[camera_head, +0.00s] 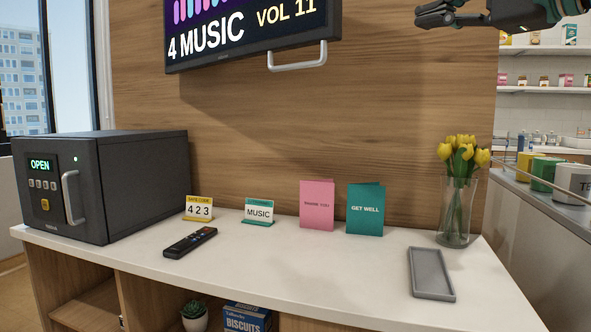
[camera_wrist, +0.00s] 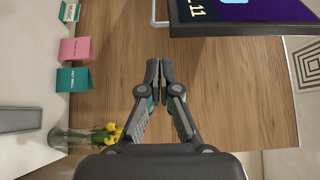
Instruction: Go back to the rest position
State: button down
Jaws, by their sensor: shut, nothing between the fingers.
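My gripper (camera_head: 418,18) is at the top right of the head view, raised well above the counter and pointing left. In the wrist view my gripper (camera_wrist: 159,68) has its two fingertips together in front of the wooden wall panel, with nothing between them. It touches no object in either view. The rest of my arm runs out of the head view at the top right.
On the white counter (camera_head: 330,264) are a dark safe (camera_head: 140,185) reading OPEN, a remote (camera_head: 190,242), cards, a grey tray (camera_head: 431,274) and a vase of tulips (camera_head: 459,205). A TV (camera_head: 250,50) with a handle hangs left of my gripper.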

notch_tip(320, 180, down, 25)
jog(key=w+a+n+g+h+p, duration=0.1)
jog(key=w+a+g+h, duration=0.15)
jog(key=g+h, duration=0.2)
jog(key=s+f+n+g+h, duration=0.2)
jog(key=s+f+n, duration=0.3)
jog(key=f, duration=0.9)
jog(key=s+f+n+g+h+p, duration=0.1)
jog(key=s+f+n+g+h, duration=0.2)
jog(key=f, duration=1.2)
jog(key=s+n, duration=0.2)
jog(key=s, duration=0.3)
jog(key=shift+s+d+f+n, duration=0.2)
jog(key=shift+d+n, duration=0.1)
jog(key=shift+d, duration=0.1)
